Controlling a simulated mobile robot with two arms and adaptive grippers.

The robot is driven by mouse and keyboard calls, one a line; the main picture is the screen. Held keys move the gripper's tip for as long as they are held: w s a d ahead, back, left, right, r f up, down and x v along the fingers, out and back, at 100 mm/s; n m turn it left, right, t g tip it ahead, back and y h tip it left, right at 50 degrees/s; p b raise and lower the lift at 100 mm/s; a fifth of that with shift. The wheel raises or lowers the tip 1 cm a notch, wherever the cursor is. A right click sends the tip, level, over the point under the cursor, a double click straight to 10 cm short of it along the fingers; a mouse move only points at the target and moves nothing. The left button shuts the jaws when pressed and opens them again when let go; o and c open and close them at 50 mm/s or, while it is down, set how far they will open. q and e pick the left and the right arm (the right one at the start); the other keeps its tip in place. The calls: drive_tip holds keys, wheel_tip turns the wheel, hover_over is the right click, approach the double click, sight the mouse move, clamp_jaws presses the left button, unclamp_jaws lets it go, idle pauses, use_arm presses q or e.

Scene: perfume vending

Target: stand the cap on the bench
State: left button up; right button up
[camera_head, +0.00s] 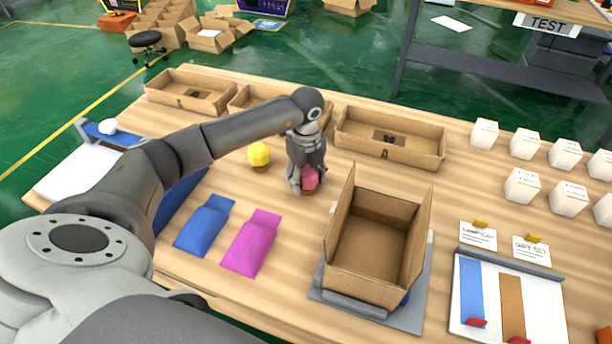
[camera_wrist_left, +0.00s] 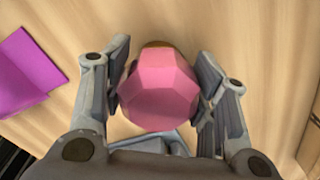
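The pink faceted cap (camera_head: 311,177) is upright at the middle of the wooden bench, with a brown lower part showing under it. It also shows in the left wrist view (camera_wrist_left: 158,88), large and central. My left gripper (camera_head: 307,176) points down over it from above. In the left wrist view its two fingers (camera_wrist_left: 160,85) lie along both sides of the cap and appear to touch it. The cap's underside is hidden, so I cannot tell whether it rests on the bench (camera_head: 290,215). My right gripper is not in view.
A yellow faceted cap (camera_head: 259,154) stands left of the gripper. Blue (camera_head: 205,225) and magenta (camera_head: 252,241) pouches lie in front. An open carton (camera_head: 372,255) stands at right front. Shallow cardboard trays (camera_head: 390,138) line the back; several white boxes (camera_head: 523,186) stand right.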

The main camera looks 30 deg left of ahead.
sight(306, 169)
use_arm(q)
drive_tip(key=o, duration=0.4)
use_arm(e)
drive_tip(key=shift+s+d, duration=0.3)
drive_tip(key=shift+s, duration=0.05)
use_arm(q)
drive_tip(key=shift+r, duration=0.15)
wheel_tip(306, 169, up, 12)
drive_tip(key=shift+r+b, duration=0.1)
drive_tip(key=shift+b, duration=0.7)
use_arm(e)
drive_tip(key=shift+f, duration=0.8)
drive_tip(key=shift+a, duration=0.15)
